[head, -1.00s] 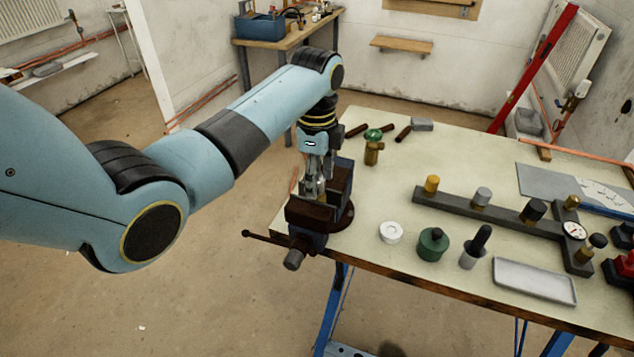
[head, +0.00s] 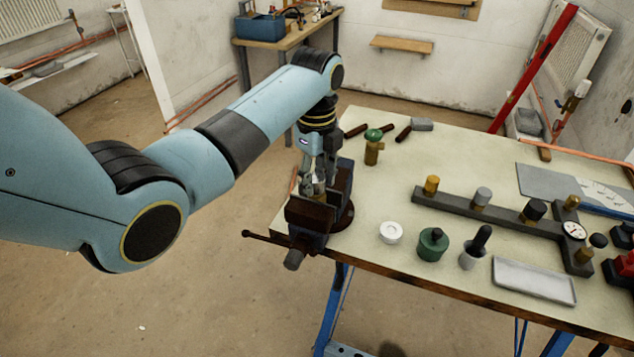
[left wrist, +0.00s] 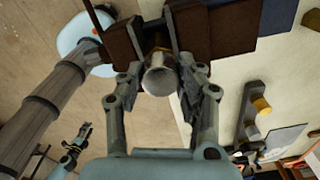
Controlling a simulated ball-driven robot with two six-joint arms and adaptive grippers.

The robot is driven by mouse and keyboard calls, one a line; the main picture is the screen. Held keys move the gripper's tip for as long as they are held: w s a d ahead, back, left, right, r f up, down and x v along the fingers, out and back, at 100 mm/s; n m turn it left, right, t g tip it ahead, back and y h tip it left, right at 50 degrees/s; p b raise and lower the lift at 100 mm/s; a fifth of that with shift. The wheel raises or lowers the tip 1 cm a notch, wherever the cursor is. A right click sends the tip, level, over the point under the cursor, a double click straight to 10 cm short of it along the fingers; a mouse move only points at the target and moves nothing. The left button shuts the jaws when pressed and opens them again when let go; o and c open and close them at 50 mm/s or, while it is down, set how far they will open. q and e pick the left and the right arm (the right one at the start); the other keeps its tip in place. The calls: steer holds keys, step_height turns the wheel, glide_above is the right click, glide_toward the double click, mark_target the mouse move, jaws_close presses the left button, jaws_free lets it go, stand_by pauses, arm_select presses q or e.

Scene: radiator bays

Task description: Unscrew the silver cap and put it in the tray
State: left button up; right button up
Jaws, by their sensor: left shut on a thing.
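My left gripper (head: 318,182) points down over the vise (head: 310,215) at the table's left corner. In the left wrist view its two fingers (left wrist: 160,88) are shut on a round silver cap (left wrist: 158,80) from both sides. The cap sits on a brass-coloured part (left wrist: 157,48) between the vise jaws; how far it is screwed on cannot be told. In the head view the fingers mostly hide the cap. The pale tray (head: 535,280) lies empty at the table's front right.
A dark manifold (head: 505,217) with yellow, grey and black caps and a gauge (head: 574,230) crosses the table. A white ring (head: 391,232), a green pot (head: 432,245) and a black-handled piece (head: 475,248) stand between vise and tray. A green-topped valve (head: 373,148) stands behind.

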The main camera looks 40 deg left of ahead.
mark_target(317, 177)
arm_select(q)
jaws_close()
steer(key=n, duration=1.3)
steer(key=shift+r+n, duration=0.1)
steer(key=shift+n, duration=0.2)
steer(key=n, duration=1)
steer(key=shift+n, duration=0.4)
steer(key=n, duration=0.3)
steer(key=shift+n, duration=0.4)
steer(key=shift+r, duration=2.5)
